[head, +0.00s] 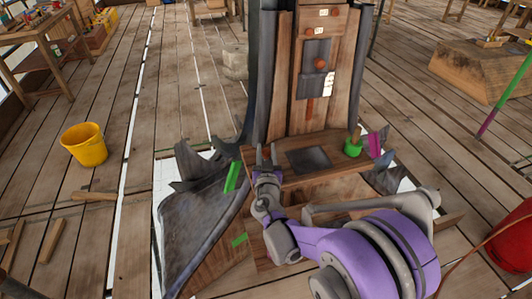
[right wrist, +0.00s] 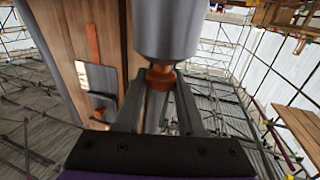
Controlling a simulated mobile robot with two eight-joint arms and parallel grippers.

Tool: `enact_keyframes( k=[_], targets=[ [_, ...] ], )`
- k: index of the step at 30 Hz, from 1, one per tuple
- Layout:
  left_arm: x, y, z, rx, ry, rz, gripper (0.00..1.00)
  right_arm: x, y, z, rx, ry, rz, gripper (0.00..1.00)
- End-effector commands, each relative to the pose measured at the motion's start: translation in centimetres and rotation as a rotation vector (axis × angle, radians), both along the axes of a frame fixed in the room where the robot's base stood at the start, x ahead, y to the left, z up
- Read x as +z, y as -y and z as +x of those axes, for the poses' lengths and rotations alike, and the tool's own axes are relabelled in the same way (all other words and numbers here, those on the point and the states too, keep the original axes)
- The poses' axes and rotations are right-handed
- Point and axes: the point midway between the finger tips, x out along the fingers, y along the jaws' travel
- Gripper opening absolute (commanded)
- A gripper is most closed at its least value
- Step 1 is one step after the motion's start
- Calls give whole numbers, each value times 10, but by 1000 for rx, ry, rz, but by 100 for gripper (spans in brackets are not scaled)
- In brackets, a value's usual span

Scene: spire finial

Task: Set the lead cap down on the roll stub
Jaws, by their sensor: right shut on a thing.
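My right gripper (head: 267,156) stands at the left end of the wooden shelf, in front of the grey upright rolls. In the right wrist view its fingers (right wrist: 160,88) close around a copper-coloured neck. Above that neck is a grey cylinder (right wrist: 166,30), which I take for the lead cap; its top is cut off by the frame. In the head view I cannot pick the cap out from the grey behind it. A dark grey roll (head: 279,75) runs up the left side of the wooden panel. I cannot tell which part is the roll stub. My left gripper is out of view.
The wooden panel (head: 333,85) carries copper knobs and a grey plate. A dark grey square (head: 308,160) lies on the shelf beside a green pot (head: 352,148). A yellow bucket (head: 84,145) stands on the floor at left. A red container (head: 513,235) is at the right edge.

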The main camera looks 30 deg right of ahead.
Motion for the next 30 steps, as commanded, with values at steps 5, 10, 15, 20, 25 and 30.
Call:
enact_keyframes(
  k=[5, 10, 15, 20, 25, 30],
  targets=[
    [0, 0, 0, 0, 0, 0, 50, 0, 0, 0, -1, 1, 0, 0],
    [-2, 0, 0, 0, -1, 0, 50, -4, 0, 0, -1, 1, 0, 0],
    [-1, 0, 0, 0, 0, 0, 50, -4, 0, 0, 0, 0, 0, 64],
    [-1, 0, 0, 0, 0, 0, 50, -4, 0, 0, 0, 0, 1, 68],
    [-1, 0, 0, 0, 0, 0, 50, -2, 0, 0, 0, 0, 1, 68],
    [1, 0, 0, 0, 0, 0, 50, 0, -8, -13, 1, 1, 2, 68]
  ],
)
